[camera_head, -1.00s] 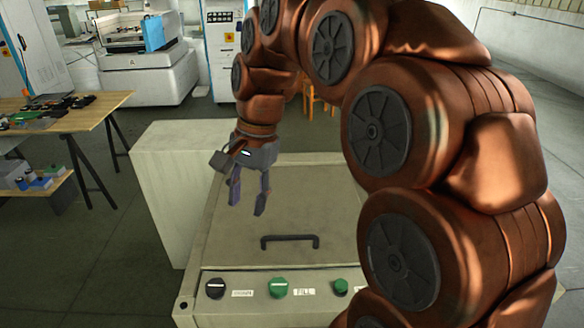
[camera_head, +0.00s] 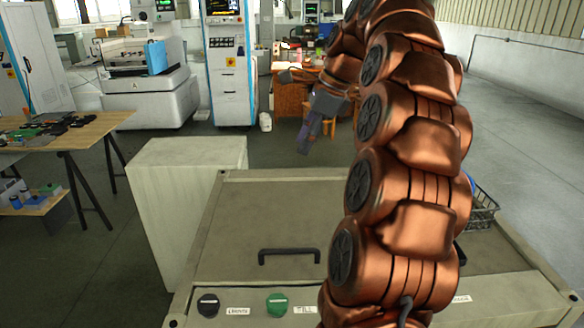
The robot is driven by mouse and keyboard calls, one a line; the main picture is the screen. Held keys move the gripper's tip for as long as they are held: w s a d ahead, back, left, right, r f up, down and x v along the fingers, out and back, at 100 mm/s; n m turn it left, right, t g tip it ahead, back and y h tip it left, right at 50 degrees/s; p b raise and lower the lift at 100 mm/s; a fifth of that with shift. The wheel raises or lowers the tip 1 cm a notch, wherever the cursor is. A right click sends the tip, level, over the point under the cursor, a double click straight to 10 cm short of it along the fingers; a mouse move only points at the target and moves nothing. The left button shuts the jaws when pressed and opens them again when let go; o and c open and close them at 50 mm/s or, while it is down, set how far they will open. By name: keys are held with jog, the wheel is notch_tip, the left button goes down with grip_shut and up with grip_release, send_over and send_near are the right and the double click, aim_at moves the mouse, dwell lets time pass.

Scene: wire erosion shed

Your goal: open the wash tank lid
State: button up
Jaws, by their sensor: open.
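The wash tank lid (camera_head: 255,213) is a flat beige-grey panel on top of the tank. It lies shut, level with the tank's top. A dark bar handle (camera_head: 289,252) stands near its front edge. My gripper (camera_head: 306,145) hangs in the air beyond the far edge of the lid, pointing down, open and empty. It is well apart from the handle. My copper-coloured arm hides the right part of the lid and some of the front panel.
The front panel holds a black knob (camera_head: 208,305) and a green knob (camera_head: 277,304). A pale box cabinet (camera_head: 180,200) stands left of the tank. A wire basket (camera_head: 483,212) shows behind my arm at right. A wooden table (camera_head: 95,130) with parts stands at left.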

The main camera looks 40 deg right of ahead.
jog(key=p+x, duration=0.1)
jog(key=x, duration=0.6)
jog(key=shift+f, duration=0.2)
dwell(0.4)
grip_shut()
jog(key=c, duration=0.7)
grip_release()
jog(key=shift+c, duration=0.2)
jog(key=o, duration=0.7)
jog(key=shift+o, duration=0.2)
jog(key=shift+r, duration=0.1)
jog(key=v, duration=0.7)
jog(key=shift+r, duration=0.15)
